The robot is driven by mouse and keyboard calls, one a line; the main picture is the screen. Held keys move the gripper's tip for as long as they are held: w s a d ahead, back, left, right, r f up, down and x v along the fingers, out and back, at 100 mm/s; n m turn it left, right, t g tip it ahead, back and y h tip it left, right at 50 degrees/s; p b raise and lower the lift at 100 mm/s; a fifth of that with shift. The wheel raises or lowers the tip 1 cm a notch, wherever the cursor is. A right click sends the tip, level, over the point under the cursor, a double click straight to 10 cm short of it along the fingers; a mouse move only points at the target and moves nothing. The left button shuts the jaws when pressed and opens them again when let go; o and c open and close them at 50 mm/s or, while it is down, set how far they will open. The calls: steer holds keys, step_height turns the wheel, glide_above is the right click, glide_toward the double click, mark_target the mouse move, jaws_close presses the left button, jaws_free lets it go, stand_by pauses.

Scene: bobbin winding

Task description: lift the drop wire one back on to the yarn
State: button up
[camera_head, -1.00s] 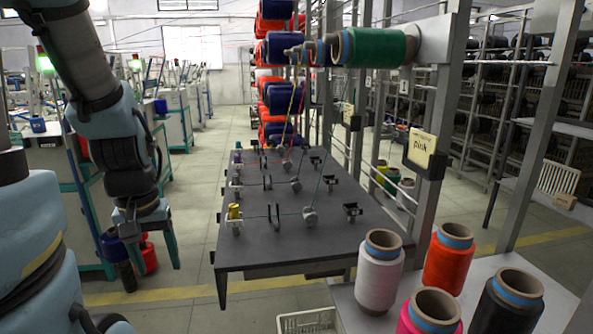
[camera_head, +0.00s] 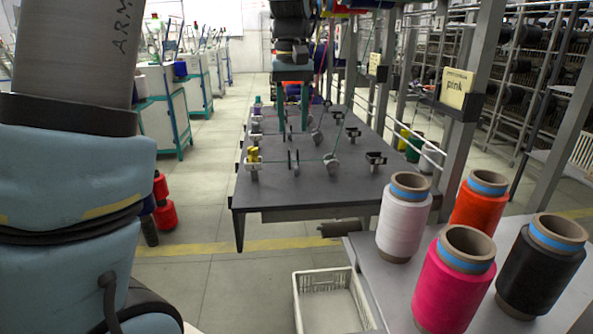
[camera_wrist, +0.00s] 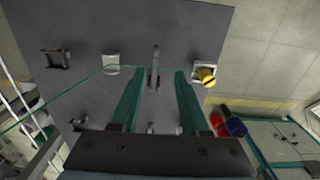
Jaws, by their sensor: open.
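The nearest station on the grey winding table (camera_head: 275,196) has a yellow bobbin (camera_head: 253,158), a dark upright drop wire (camera_head: 293,160) and a light round yarn guide (camera_head: 331,163). A thin green yarn (camera_head: 312,160) runs along this row. In the wrist view the drop wire (camera_wrist: 154,65) stands between the bobbin (camera_wrist: 206,76) and the guide (camera_wrist: 112,63), beyond my fingertips. I cannot tell whether it touches the yarn. My gripper (camera_head: 294,125) points down above the table. Its two green fingers (camera_wrist: 160,75) are apart and hold nothing.
White, pink, red and black yarn cones (camera_head: 404,218) stand on a side table at front right. A white crate (camera_head: 330,300) is on the floor below. Other stations lie farther back on the winding table.

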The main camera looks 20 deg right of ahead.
mark_target(296, 167)
steer(key=f, duration=1)
steer(key=shift+s+d+f, duration=0.1)
steer(key=shift+d+f, duration=0.1)
steer(key=shift+d, duration=0.15)
jaws_close()
stand_by(1.1)
